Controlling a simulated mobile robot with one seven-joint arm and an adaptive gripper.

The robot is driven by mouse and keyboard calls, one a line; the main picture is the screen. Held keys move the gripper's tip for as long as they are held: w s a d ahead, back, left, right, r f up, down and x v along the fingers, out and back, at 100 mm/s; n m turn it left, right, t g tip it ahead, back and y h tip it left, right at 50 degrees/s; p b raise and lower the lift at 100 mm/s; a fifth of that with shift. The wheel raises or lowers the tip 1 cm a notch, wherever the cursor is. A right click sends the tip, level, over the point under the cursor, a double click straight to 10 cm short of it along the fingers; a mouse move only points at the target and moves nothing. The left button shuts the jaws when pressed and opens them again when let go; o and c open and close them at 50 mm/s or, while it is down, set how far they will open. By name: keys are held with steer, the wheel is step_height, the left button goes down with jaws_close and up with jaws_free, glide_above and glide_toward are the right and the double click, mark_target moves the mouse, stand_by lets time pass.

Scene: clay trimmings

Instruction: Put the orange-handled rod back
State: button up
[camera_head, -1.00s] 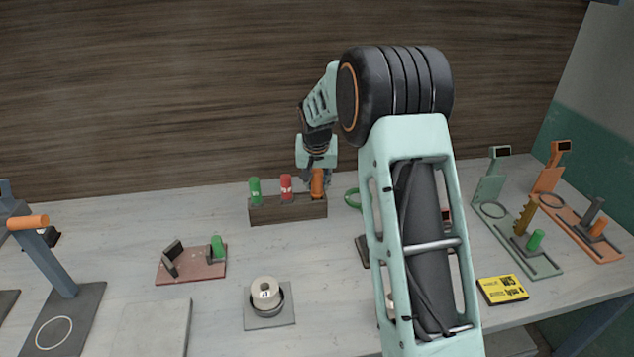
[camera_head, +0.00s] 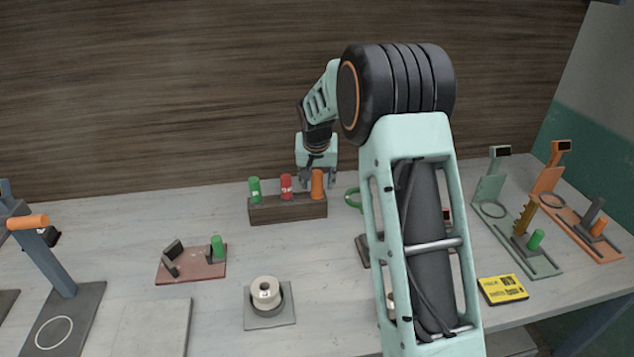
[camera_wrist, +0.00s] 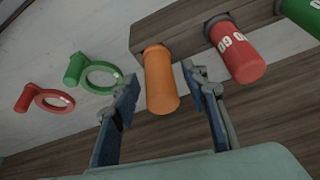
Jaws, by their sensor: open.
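The orange-handled rod (camera_head: 317,184) stands upright in the right end of the dark wooden block (camera_head: 290,211); only its handle shows above the block. It also shows in the wrist view (camera_wrist: 160,80), its lower part hidden in the block. My gripper (camera_head: 318,183) is just above and behind the handle. In the wrist view my gripper (camera_wrist: 165,100) is open, with one finger on each side of the orange handle and visible gaps between them and it.
A red handle (camera_head: 286,186) and a green handle (camera_head: 254,190) stand in the same block, left of the orange one. In the wrist view, a green ring gauge (camera_wrist: 95,75) and a red ring gauge (camera_wrist: 45,99) lie beside the block. A stacked-ring stand (camera_head: 267,296) sits in front.

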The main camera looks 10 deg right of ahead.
steer(key=v, duration=1.1)
steer(key=shift+r, duration=0.3)
steer(key=shift+s, duration=0.1)
